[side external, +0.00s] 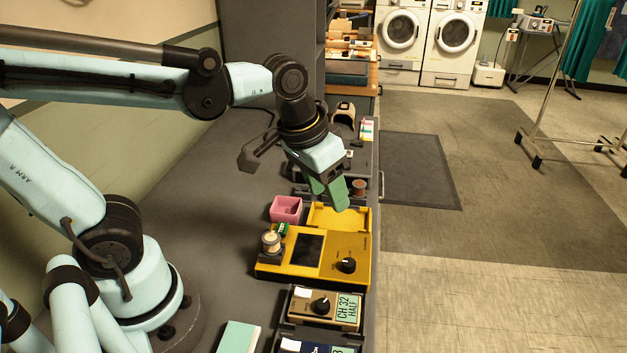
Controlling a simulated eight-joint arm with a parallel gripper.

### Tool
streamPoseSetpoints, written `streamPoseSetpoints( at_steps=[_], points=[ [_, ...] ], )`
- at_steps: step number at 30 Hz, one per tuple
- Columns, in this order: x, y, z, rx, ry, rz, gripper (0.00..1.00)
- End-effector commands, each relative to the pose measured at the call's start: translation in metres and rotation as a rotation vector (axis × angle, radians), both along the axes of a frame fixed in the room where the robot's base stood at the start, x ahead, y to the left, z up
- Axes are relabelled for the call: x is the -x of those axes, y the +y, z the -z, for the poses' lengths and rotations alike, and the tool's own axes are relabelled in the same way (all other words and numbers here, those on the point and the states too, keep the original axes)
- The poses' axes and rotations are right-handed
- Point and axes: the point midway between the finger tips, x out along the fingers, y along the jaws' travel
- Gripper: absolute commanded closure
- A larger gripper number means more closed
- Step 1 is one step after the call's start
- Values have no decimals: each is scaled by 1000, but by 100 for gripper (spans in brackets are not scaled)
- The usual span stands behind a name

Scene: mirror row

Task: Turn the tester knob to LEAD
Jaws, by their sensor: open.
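The yellow tester (282,262) lies on the dark bench, with a dark screen (308,250) in its face. Its black knob (347,265) is near the right end; the pointer direction and the small labels are too small to read. My gripper (332,197) has green fingers and hangs above and behind the tester, pointing down. It is open and apart from the knob. Nothing shows between the fingers.
A pink box (286,209) and a yellow tray (338,217) sit behind the tester. A spool (271,241) is at its left end. A tan unit with a black knob (321,304) and a CH 32 HALF label stands in front.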

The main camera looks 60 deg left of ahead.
Motion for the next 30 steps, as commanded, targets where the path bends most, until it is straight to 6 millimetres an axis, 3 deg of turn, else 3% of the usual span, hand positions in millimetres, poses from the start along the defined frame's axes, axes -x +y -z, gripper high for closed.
streamPoseSetpoints(
  at_steps=[3, 10, 19, 30],
  points=[
    [-8, -23, -3, -8, 129, 8, 48],
    [-13, -50, -3, -39, 286, 3, 48],
    [-13, -55, 10, -48, 319, 0, 48],
    [-13, -55, 61, -46, 317, 0, 48]
  ],
)
